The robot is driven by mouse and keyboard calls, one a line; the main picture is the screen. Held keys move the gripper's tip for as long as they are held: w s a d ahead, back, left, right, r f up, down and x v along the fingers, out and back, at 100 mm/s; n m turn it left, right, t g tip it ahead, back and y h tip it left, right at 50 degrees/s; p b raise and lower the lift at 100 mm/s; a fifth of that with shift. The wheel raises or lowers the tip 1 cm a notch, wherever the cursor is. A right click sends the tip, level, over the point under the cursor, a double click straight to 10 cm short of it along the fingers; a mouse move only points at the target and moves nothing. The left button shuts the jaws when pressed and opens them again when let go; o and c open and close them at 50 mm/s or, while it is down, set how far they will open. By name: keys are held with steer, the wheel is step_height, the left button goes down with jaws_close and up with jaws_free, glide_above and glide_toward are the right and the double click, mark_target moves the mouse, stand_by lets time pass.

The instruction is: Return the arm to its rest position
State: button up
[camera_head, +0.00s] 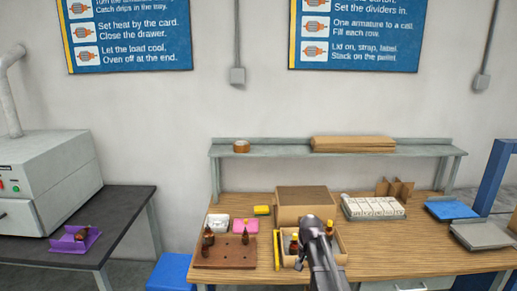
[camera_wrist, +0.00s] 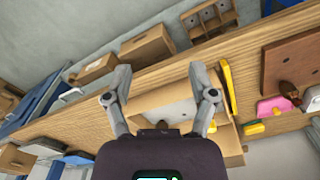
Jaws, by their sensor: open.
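The open carton also shows in the wrist view (camera_wrist: 229,140), beneath and behind the fingers. An armature (camera_head: 293,245) stands in it at the left; my gripper hides part of its inside. Whether the fingertips are below the carton's rim is unclear.
A brown board (camera_head: 225,259) with dark armatures stands left of the carton. A shelf (camera_head: 280,150) spans the back. The bench front right is clear.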

steer(key=s+f+n+b, duration=0.2)
steer(key=s+f, duration=0.1)
steer(key=s, duration=0.6)
steer(key=s+f+n+b, duration=0.3)
steer(key=s, duration=0.6)
steer(key=shift+f, duration=0.1)
stand_by(0.4)
